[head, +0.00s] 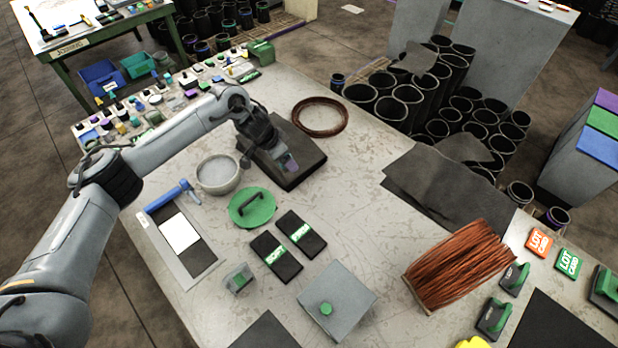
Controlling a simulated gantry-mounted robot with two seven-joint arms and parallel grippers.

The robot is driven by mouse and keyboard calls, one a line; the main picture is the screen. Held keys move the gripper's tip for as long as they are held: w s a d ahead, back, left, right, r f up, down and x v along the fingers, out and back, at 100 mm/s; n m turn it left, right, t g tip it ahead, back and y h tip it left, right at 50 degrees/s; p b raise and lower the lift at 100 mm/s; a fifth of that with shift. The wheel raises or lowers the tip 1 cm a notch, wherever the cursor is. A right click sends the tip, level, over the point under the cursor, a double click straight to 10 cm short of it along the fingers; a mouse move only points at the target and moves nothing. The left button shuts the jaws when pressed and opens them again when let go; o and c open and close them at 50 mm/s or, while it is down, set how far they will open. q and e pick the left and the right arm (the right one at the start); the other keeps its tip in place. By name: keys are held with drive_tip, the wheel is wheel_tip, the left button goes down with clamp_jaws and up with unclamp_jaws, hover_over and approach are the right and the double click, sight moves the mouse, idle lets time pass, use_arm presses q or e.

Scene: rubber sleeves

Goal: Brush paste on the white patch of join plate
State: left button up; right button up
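The join plate (163,248) is a flat grey plate at the left of the table. It carries a white patch (180,233) and a dark patch (196,259). A round pale pot (218,174) with whitish-grey content stands open above it. A green round lid (252,208) with a dark handle lies beside the pot. A blue-handled tool (168,196) lies at the plate's upper end; I cannot tell its kind. My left gripper (283,156) is over a dark block (305,165), right of the pot. A small purplish thing shows at its tips; whether it is gripped is unclear. My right gripper is out of view.
Two black blocks with green labels (276,257) lie below the lid. A grey box with a green knob (337,302) and a copper-coloured bundle (460,265) stand towards the front right. A brown coil (320,117) lies at the back.

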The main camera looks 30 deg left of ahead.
use_arm(q)
drive_tip(key=s+a+f, duration=0.2)
drive_tip(key=a+f, duration=0.1)
drive_tip(key=a, duration=1)
drive_tip(key=n+b, duration=0.1)
drive_tip(key=n, duration=0.1)
hover_over(223, 169)
drive_tip(key=s, duration=0.1)
wheel_tip(223, 169, down, 3)
drive_tip(key=shift+s+a+f+y+b, duration=0.2)
drive_tip(key=shift+a+y+b, duration=0.1)
drive_tip(key=shift+b, duration=0.1)
wheel_tip(223, 169, down, 4)
drive_tip(key=b, duration=0.4)
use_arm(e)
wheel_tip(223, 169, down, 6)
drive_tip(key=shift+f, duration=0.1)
use_arm(q)
drive_tip(key=shift+f+b, duration=0.7)
drive_tip(key=shift+b, duration=0.15)
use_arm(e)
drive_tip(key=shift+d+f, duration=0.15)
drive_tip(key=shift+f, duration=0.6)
use_arm(q)
drive_tip(key=shift+d+f, duration=0.1)
drive_tip(key=shift+f, duration=0.4)
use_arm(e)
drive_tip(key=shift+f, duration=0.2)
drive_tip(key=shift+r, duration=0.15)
